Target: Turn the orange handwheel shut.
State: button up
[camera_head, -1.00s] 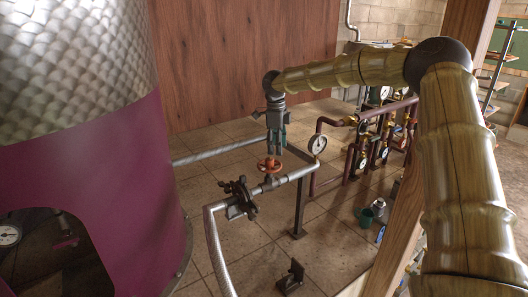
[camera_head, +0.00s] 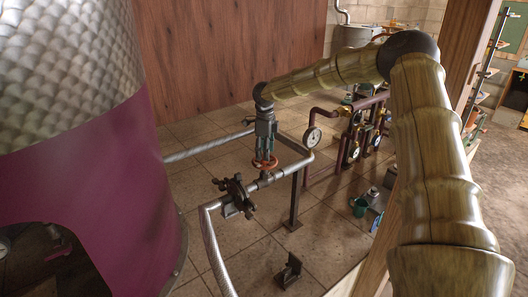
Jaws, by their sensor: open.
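The orange handwheel (camera_head: 265,163) sits on a grey horizontal pipe (camera_head: 285,174) in the middle of the view. My gripper (camera_head: 265,155) points straight down over the handwheel, and its fingers reach down to the wheel. The fingers hide part of the wheel's middle. They look spread, with a small gap between them. I cannot tell whether they touch the rim.
A dark valve (camera_head: 233,196) with a braided hose (camera_head: 217,254) lies left of the wheel. A gauge (camera_head: 312,137) stands to its right, before maroon pipes (camera_head: 341,148). The big purple and metal still (camera_head: 110,190) fills the left. A green mug (camera_head: 360,207) sits on the right.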

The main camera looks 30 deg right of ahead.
jog(key=shift+a+f, duration=0.1)
jog(key=shift+f, duration=0.9)
jog(key=shift+c, duration=0.3)
jog(key=c, duration=0.9)
jog(key=shift+c, duration=0.2)
